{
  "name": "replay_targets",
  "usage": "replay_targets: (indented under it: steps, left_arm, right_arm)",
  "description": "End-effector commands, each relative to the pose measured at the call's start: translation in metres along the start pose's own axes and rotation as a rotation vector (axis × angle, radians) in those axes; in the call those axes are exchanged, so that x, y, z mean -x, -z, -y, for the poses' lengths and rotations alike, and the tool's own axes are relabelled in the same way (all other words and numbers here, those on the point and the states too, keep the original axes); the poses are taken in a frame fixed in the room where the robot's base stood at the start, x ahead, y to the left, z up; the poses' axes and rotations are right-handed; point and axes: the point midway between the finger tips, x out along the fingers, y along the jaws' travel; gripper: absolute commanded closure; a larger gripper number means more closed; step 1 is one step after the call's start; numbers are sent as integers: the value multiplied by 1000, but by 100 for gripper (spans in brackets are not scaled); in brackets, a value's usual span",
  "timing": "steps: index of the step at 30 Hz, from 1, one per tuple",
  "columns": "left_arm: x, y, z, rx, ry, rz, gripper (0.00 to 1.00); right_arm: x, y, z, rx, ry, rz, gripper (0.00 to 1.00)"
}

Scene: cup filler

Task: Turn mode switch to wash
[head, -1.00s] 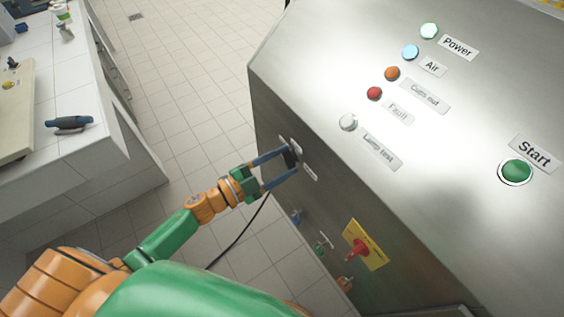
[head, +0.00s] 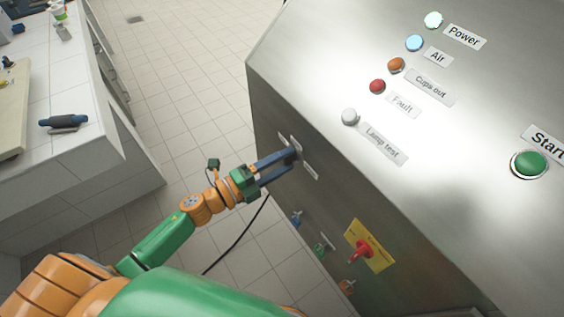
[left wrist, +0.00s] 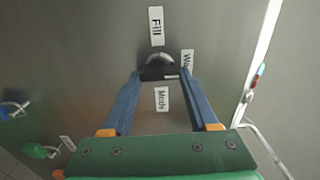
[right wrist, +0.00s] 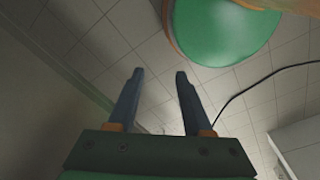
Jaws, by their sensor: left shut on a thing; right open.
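The mode switch (left wrist: 160,72) is a dark knob on a round metal base on the machine's side panel. A Fill label (left wrist: 156,26) is above it in the left wrist view, a partly hidden Wash label (left wrist: 187,61) is to its right, and a Mode label (left wrist: 162,99) is below. My left gripper (left wrist: 163,74) is shut on the knob, one blue finger on each side. In the head view the left gripper (head: 291,155) reaches the panel and mostly hides the knob. My right gripper (right wrist: 158,74) is open and empty above tiled floor.
The steel machine's top (head: 330,70) has several lamps and a green Start button (head: 528,164). Below the switch are a red rotary handle on a yellow plate (head: 370,246) and small valves (head: 322,243). A tiled counter (head: 75,150) stands at the left, with open floor between.

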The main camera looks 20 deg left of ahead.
Motion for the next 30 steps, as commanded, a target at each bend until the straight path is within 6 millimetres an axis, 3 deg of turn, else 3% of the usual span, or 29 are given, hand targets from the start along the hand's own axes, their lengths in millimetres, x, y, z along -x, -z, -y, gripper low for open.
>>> replay_targets:
  steps: [19,20,22,23,30]
  left_arm:
    - [0,-1,1,-47,2,1,96]
    - [0,-1,1,-47,2,1,35]
    - [0,-1,1,-47,2,1,16]
    - [0,-1,1,-47,2,1,10]
    - [0,0,0,-45,1,1,10]
  right_arm:
    - [-2,0,0,0,0,0,50]
    - [-2,0,0,0,0,0,50]
    - [-2,0,0,0,0,0,50]
    - [-2,0,0,0,1,0,50]
    - [-2,0,0,-1,1,0,50]
